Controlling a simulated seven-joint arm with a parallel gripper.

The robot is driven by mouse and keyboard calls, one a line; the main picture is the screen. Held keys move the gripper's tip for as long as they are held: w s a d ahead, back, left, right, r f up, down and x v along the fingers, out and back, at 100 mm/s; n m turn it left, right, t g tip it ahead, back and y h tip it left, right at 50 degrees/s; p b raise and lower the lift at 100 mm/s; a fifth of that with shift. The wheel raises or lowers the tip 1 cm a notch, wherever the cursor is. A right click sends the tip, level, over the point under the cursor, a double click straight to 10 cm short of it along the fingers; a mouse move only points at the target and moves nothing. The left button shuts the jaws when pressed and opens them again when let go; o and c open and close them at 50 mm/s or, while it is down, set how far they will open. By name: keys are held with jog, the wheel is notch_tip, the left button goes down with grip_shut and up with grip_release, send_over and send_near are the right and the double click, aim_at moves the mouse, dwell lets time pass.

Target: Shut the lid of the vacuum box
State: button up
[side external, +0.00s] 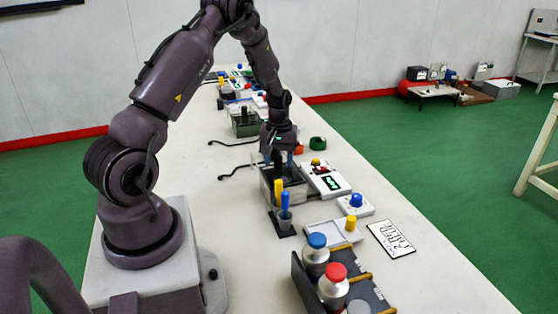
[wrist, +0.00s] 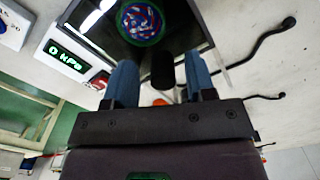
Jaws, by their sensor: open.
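The vacuum box (side external: 268,188) stands on the bench below my gripper (side external: 277,158), a grey body with a dark upper part. In the wrist view its dark top (wrist: 190,22) fills the upper middle, and a round cup with blue and red swirled contents (wrist: 141,22) shows there. A black cylindrical knob (wrist: 163,70) shows between the two blue fingers of my gripper (wrist: 160,80). The fingers are apart, with visible gaps on both sides of the knob. The lid's exact angle is hard to tell; my gripper partly hides it in the side view.
A gauge reading 0 kPa (wrist: 67,57) is beside the box. Yellow and blue-handled tools (side external: 285,208) stand in front. Bottles with blue and red caps (side external: 335,282) sit in a rack at the near end. Other equipment lines the bench behind; black cables lie to the left.

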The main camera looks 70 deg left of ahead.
aim_at(279, 158)
notch_tip(279, 158, up, 12)
jog(key=shift+r, duration=0.2)
dwell(0.5)
jog(key=s+d+r+m+t, duration=0.2)
jog(key=s+d+r+m, duration=0.2)
jog(key=d, duration=0.5)
jog(key=s+d+r+m+t, duration=0.1)
jog(key=s+d+r+m, duration=0.3)
jog(key=d, duration=0.5)
jog(key=s+d+r+m+t, duration=0.2)
jog(key=s+d+r+m, duration=0.2)
jog(key=d+r, duration=0.3)
jog(key=s+d, duration=0.1)
jog(key=d, duration=0.1)
jog(key=shift+d+m+t, duration=0.3)
jog(key=shift+d+m, duration=0.05)
jog(key=shift+m, duration=0.05)
